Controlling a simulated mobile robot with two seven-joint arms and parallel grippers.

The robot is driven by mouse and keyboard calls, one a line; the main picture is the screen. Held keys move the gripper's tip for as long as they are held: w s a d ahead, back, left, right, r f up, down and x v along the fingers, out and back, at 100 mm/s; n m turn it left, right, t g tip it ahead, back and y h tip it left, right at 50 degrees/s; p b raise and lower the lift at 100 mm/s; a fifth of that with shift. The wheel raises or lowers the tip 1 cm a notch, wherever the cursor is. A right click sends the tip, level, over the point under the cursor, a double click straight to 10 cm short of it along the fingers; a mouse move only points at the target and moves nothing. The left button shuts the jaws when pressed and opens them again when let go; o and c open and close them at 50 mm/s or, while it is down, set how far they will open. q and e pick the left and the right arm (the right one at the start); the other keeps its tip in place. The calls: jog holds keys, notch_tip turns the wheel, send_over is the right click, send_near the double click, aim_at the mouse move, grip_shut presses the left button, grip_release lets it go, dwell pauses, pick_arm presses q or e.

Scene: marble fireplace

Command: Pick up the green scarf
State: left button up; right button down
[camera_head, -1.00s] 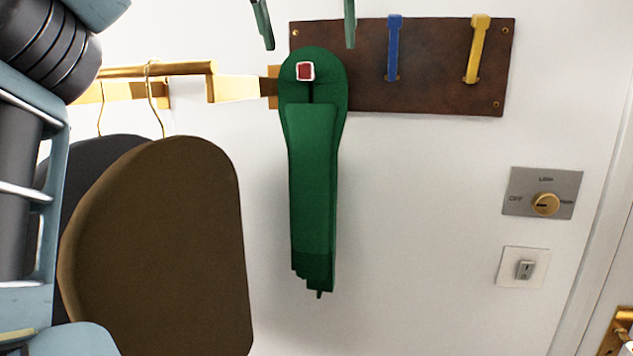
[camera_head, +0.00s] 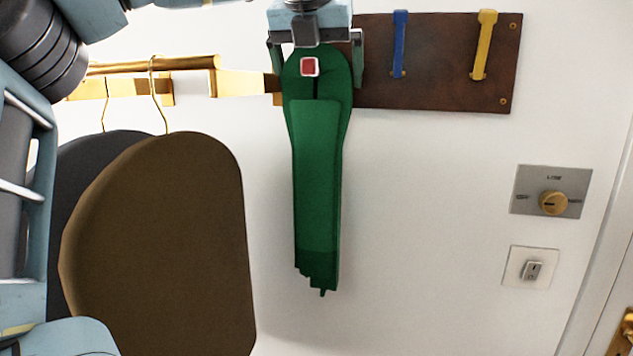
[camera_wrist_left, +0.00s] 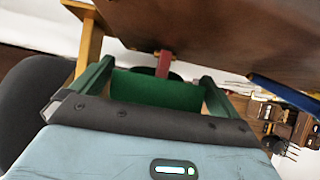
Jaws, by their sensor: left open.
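The green scarf (camera_head: 317,180) hangs down the white wall from a red hook (camera_head: 309,67) on a dark wooden board (camera_head: 440,95). In the left wrist view the scarf (camera_wrist_left: 160,92) shows between the fingers, with the red hook (camera_wrist_left: 164,62) behind it. My left gripper (camera_head: 317,68) comes from above, with one finger on each side of the scarf's top loop. It is open; I cannot tell whether the fingers touch the cloth. My right gripper is not in view.
A blue hook (camera_head: 399,45) and a yellow hook (camera_head: 485,45) are on the same board. A brown garment (camera_head: 160,240) and a dark garment (camera_head: 75,180) hang from a golden rail (camera_head: 190,63) at left. A dial plate (camera_head: 525,190) and switch (camera_head: 532,270) are at right.

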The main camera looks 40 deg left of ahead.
pick_arm(q)
jog(key=shift+w+a+f, duration=0.1)
jog(key=shift+w+f, duration=0.05)
jog(key=shift+f, duration=0.1)
jog(key=c, duration=1.4)
jog(key=shift+r, duration=0.15)
